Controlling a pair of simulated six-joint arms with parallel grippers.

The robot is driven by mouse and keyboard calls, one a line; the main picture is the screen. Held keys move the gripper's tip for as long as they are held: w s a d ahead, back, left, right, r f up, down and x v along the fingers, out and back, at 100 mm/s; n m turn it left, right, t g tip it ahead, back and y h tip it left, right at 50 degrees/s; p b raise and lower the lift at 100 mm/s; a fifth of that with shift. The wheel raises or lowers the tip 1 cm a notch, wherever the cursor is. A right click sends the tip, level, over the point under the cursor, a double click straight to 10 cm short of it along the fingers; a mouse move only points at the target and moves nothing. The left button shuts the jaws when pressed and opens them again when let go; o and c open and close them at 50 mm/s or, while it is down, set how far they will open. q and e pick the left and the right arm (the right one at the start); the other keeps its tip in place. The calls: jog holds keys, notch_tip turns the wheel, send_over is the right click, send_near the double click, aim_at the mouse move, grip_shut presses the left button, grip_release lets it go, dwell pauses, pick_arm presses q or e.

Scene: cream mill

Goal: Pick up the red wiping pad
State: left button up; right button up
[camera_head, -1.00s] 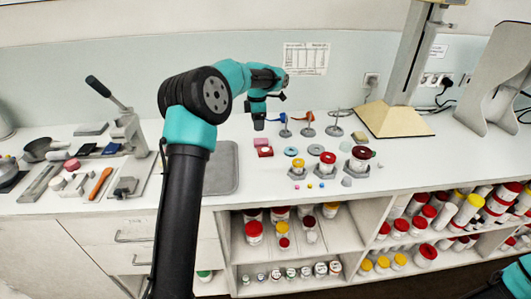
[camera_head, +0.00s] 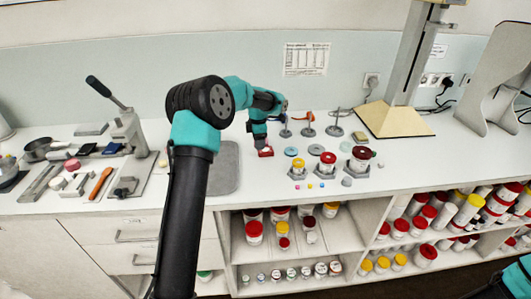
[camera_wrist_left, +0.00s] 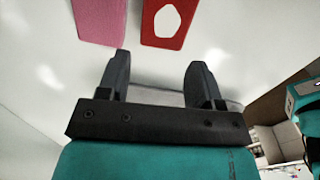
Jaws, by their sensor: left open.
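The red wiping pad (camera_head: 268,153) lies flat on the white counter, right below my left gripper (camera_head: 262,143), which covers part of it in the head view. My right gripper is out of view.
To the right stand red- and yellow-topped jars (camera_head: 327,163), flat discs (camera_head: 291,151) and several metal stands (camera_head: 308,124). A grey mat (camera_head: 224,172) lies to the left. A lever press (camera_head: 128,130) and tools stand farther left. Open shelves of jars are below the counter.

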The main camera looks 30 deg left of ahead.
pick_arm(q)
jog(key=f, duration=0.5)
jog(key=shift+d, duration=0.2)
jog(key=shift+r, duration=0.1)
jog(key=shift+w, duration=0.1)
jog(key=c, duration=0.6)
jog(key=shift+o, duration=0.2)
jog(key=shift+r, duration=0.1)
jog(key=shift+r, duration=1.3)
jog(key=shift+s+d+r, duration=0.2)
jog(key=shift+s+r, duration=0.15)
jog(key=shift+r, duration=0.1)
jog(key=s+d, duration=0.2)
jog(key=s, duration=0.2)
jog(key=s+d+r, duration=0.1)
jog(key=s+d, duration=0.2)
jog(key=s, duration=0.1)
jog(key=s+d, duration=0.3)
jog(key=s, duration=0.1)
jog(key=shift+s+d+r, duration=0.15)
jog(key=shift+s+d, duration=0.05)
jog(key=shift+s, duration=0.2)
